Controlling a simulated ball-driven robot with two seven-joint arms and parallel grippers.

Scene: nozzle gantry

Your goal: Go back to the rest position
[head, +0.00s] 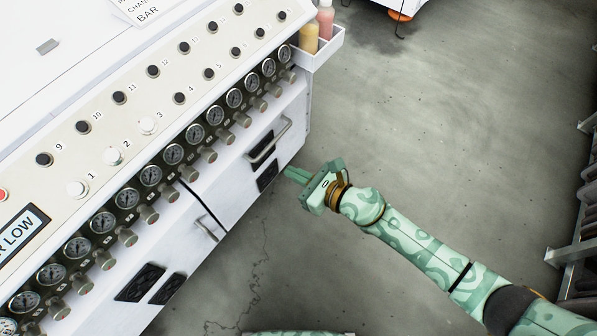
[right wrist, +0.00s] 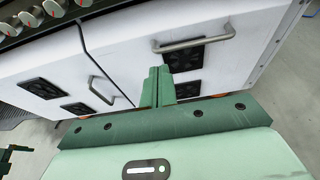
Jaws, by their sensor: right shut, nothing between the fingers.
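My right gripper (head: 298,177) is in the head view, at the end of the green patterned arm that comes in from the right. It is shut and empty, low in front of the white cabinet's lower doors. In the right wrist view the two green fingers (right wrist: 159,84) are together, with nothing between them. They point toward the white cabinet (right wrist: 130,45) with its grey door handle (right wrist: 194,43). From these views I cannot tell the gap to the door. My left gripper is not seen in the head view.
The white machine (head: 240,200) fills the left side, with a row of gauges and knobs (head: 172,154) and numbered buttons. A white tray with bottles (head: 325,18) hangs at its far corner. Grey floor (head: 470,120) is open to the right, with metal racks at the right edge.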

